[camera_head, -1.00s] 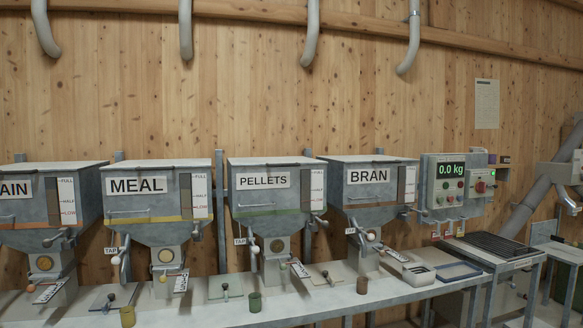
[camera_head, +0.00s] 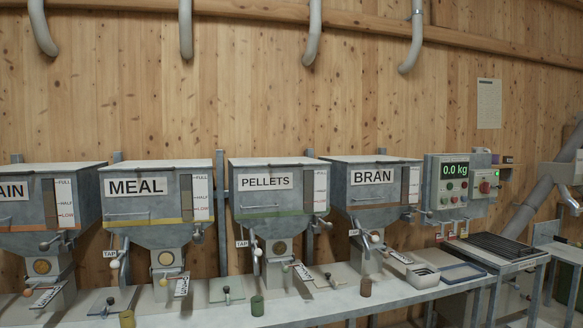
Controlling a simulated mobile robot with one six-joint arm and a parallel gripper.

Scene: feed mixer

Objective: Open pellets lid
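The pellets hopper (camera_head: 270,195) is a grey metal bin with a white "PELLETS" label (camera_head: 265,182) and a level strip marked FULL, HALF and LOW at its right. Its flat lid (camera_head: 277,161) lies shut across the top. A horizontal bar handle (camera_head: 260,207) runs along the bin front under the label. My gripper is not in view.
The meal hopper (camera_head: 150,205) stands to the left and the bran hopper (camera_head: 365,200) to the right, both with lids shut. A control box (camera_head: 447,184) reads 0.0 kg. Pipes hang above.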

